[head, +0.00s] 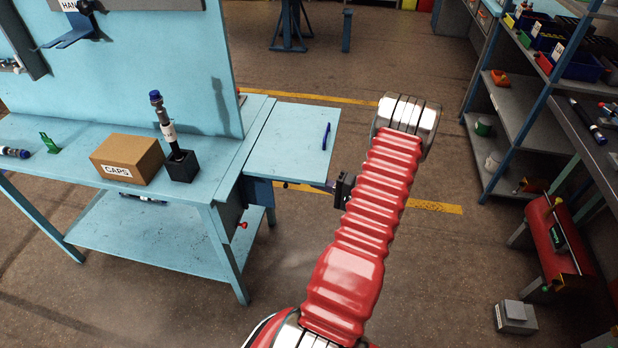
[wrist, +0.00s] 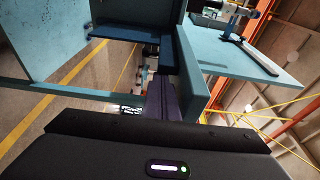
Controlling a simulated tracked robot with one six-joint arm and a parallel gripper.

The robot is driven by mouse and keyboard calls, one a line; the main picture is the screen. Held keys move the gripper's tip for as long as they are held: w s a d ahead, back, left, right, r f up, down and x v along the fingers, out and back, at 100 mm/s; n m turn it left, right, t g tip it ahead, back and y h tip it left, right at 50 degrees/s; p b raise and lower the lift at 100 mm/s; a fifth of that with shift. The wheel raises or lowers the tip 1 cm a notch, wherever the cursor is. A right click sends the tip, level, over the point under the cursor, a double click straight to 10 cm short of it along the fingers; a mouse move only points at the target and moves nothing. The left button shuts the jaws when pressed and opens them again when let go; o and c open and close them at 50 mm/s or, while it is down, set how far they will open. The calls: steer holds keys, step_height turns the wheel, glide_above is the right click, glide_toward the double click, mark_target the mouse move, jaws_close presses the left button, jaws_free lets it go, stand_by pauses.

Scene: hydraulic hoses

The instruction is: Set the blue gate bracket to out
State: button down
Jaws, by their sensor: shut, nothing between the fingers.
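The blue gate bracket (head: 258,192) is a dark blue plate under the raised light blue side leaf (head: 291,142) of the bench. In the wrist view it seems to be the dark blue plate (wrist: 125,33) below the leaf, which shows nearly edge-on (wrist: 192,75). The leaf hides much of it, and I cannot tell how far it is swung. My gripper (head: 322,186) is shut and empty, pointing left by the leaf's right front corner. My red arm partly hides it. I cannot tell whether it touches the bracket.
A blue pen (head: 326,136) lies on the leaf. The bench holds a cardboard CAPS box (head: 128,158) and an upright hose (head: 165,125) in a black block (head: 181,166). A red knob (head: 242,226) sticks out below. Floor is open in front; shelves (head: 520,110) stand right.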

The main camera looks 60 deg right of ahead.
steer(key=s+d, duration=0.3)
steer(key=s, duration=0.5)
steer(key=shift+s+d, duration=0.35)
steer(key=shift+s, duration=0.05)
stand_by(0.8)
